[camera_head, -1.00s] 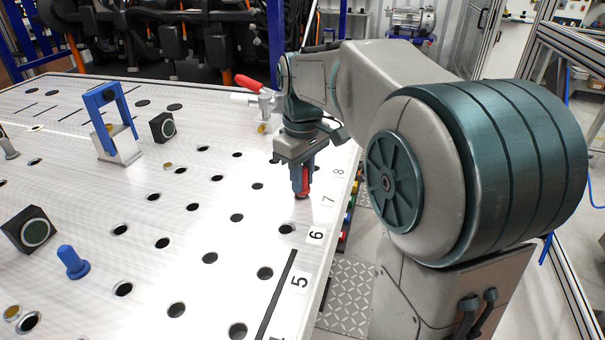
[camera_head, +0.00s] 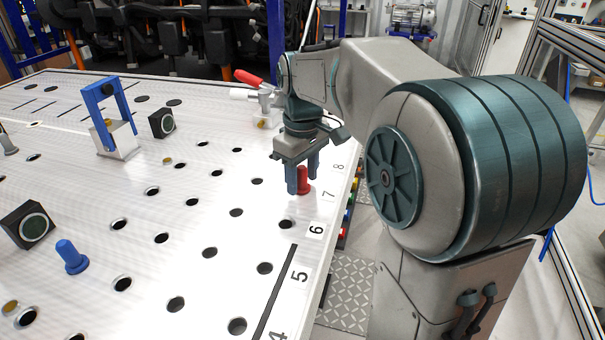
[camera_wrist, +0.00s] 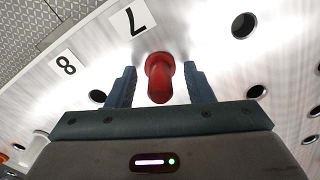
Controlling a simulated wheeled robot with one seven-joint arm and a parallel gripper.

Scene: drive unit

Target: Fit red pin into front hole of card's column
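The red pin (camera_head: 303,181) stands upright on the white perforated table beside the number 7 label, in that column's front position. In the wrist view the red pin (camera_wrist: 159,80) is between the two blue fingers, with a visible gap on each side. My gripper (camera_head: 302,176) is open around it, with its fingers pointing down. The hole under the pin is hidden, so how deep it sits cannot be told. The number 7 label (camera_wrist: 133,19) shows just past the pin in the wrist view. I cannot make out a separate card.
A blue pin (camera_head: 71,257) stands at the left near a black block with a round face (camera_head: 27,226). A blue-handled clamp (camera_head: 118,136), another black block (camera_head: 162,124) and a red-handled clamp (camera_head: 262,96) stand farther back. Open holes surround the gripper.

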